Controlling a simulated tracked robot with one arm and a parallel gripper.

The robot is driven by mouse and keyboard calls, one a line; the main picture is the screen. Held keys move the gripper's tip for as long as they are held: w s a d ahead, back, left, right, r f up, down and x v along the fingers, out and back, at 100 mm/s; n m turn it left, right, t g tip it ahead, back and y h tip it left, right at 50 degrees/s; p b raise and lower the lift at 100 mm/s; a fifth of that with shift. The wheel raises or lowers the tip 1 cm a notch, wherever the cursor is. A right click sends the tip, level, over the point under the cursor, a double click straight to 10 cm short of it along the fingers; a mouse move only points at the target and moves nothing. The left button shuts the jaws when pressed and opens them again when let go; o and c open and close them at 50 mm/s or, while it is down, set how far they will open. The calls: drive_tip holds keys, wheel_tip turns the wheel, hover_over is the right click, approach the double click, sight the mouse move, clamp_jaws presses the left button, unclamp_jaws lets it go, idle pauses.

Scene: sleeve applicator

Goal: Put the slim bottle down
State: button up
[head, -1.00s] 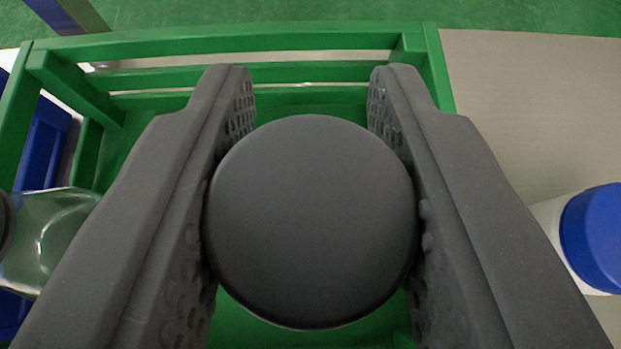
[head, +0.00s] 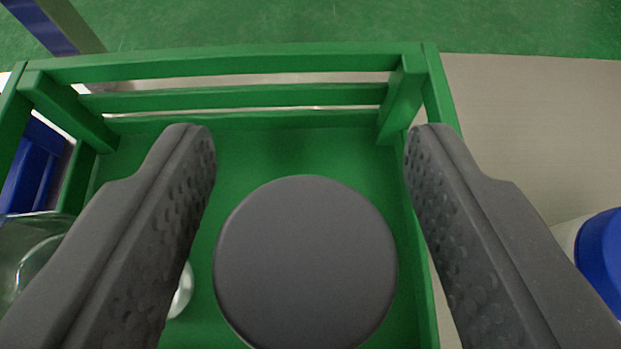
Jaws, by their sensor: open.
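The slim bottle shows from above as a round dark grey cap (head: 305,265); its body is hidden below the cap. It stands inside a green slatted crate (head: 240,63), apparently upright. My gripper (head: 310,145) is open, with one grey padded finger on each side of the cap. There is a gap between each finger and the cap, so neither touches it. The fingertips reach past the cap toward the crate's far side.
A clear glass container (head: 30,245) is at the left edge, partly behind my left finger. A small whitish round thing (head: 183,290) shows beside that finger. A blue crate (head: 35,165) lies left. A white container with a blue lid (head: 603,255) stands right, on a beige surface (head: 530,120).

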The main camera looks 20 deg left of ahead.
drive_tip(key=v, duration=1.1)
drive_tip(key=shift+s, duration=0.3)
drive_tip(key=d+r+m+t+h, duration=0.1)
drive_tip(key=d+r, duration=0.3)
drive_tip(key=r, duration=0.5)
drive_tip(key=d+r+m+t+h, duration=0.1)
drive_tip(key=d+r, duration=0.3)
drive_tip(key=r, duration=0.6)
drive_tip(key=s+d+r, duration=0.3)
drive_tip(key=s+r, duration=0.1)
drive_tip(key=r, duration=0.3)
drive_tip(key=s+d+r+t, duration=0.1)
drive_tip(key=s+d+r, duration=0.2)
drive_tip(key=s+r, duration=0.2)
drive_tip(key=s+d+r+m+h, duration=0.1)
drive_tip(key=s+d+r, duration=0.2)
drive_tip(key=r, duration=0.6)
drive_tip(key=shift+s+d+t, duration=0.3)
drive_tip(key=shift+s, duration=0.45)
drive_tip(key=shift+r, duration=0.1)
